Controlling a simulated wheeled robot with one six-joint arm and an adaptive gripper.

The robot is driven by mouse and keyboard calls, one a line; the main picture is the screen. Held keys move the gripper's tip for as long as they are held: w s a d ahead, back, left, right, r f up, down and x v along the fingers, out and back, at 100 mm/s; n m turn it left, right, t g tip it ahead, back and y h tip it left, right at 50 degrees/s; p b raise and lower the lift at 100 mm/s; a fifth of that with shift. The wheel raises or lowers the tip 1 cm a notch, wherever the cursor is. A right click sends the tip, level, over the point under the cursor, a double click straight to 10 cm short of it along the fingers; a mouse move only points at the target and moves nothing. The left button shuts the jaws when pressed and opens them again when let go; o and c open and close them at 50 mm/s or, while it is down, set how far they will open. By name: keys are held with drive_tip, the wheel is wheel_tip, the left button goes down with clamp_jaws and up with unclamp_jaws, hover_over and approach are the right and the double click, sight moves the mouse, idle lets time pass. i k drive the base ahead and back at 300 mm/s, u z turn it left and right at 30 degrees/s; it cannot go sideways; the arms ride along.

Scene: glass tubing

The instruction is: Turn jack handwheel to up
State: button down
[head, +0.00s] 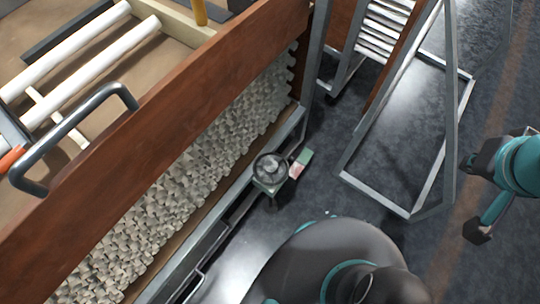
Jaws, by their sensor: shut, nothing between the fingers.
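The jack handwheel (270,168) is a small grey round wheel with spokes and a hub. It sits on a green jack body (268,187) low at the foot of the wooden-sided bench, near the middle of the head view. My gripper (476,233) shows as a small dark end at the right edge, beyond my teal wrist. It is shut and empty, well to the right of the handwheel and apart from it. Its fingers are too small to make out in detail. The wheel's face is in plain view.
A wooden bench side (150,150) with a pebbly grey panel (170,195) below runs diagonally beside the jack. A green and pink tag (300,163) is next to the wheel. A grey metal frame rack (375,195) stands between wheel and gripper. Dark floor (330,205) is clear nearby.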

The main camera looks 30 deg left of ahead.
sight(269, 168)
drive_tip(key=z, duration=0.2)
drive_tip(key=k, duration=0.2)
drive_tip(key=u, duration=0.35)
drive_tip(key=i, duration=0.2)
drive_tip(key=u, duration=1.45)
drive_tip(key=k, duration=1)
drive_tip(key=u, duration=0.5)
